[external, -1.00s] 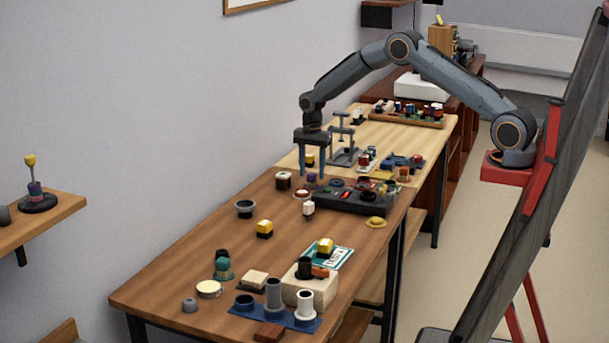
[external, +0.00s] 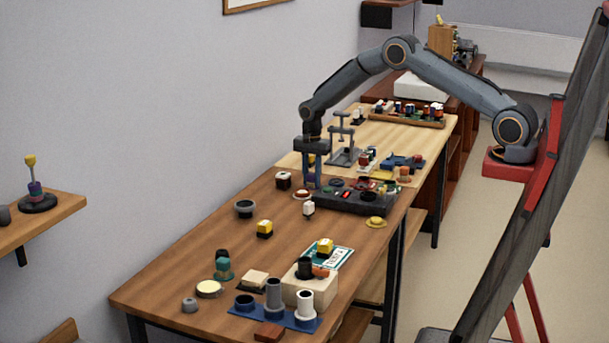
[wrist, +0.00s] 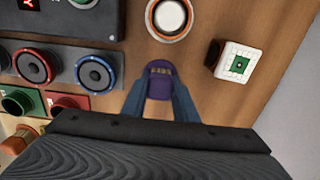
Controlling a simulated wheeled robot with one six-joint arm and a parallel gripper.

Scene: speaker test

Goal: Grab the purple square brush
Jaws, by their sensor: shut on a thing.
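The purple brush (wrist: 160,88) shows in the wrist view as a small purple block-like piece with yellowish marks on its far end. It sits between the two blue fingers of my gripper (wrist: 160,98), which are shut on its sides. In the external view my gripper (external: 312,180) points down just left of the black control panel, over the brown table. The brush cannot be made out there, hidden by the fingers. I cannot tell whether it still touches the table.
The black panel (external: 355,198) with round knobs stands close by; its knobs show in the wrist view (wrist: 95,73). A white round button with an orange ring (wrist: 170,18) and a white cube with a green square (wrist: 238,62) are near. A white-topped piece (external: 308,209) stands in front.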

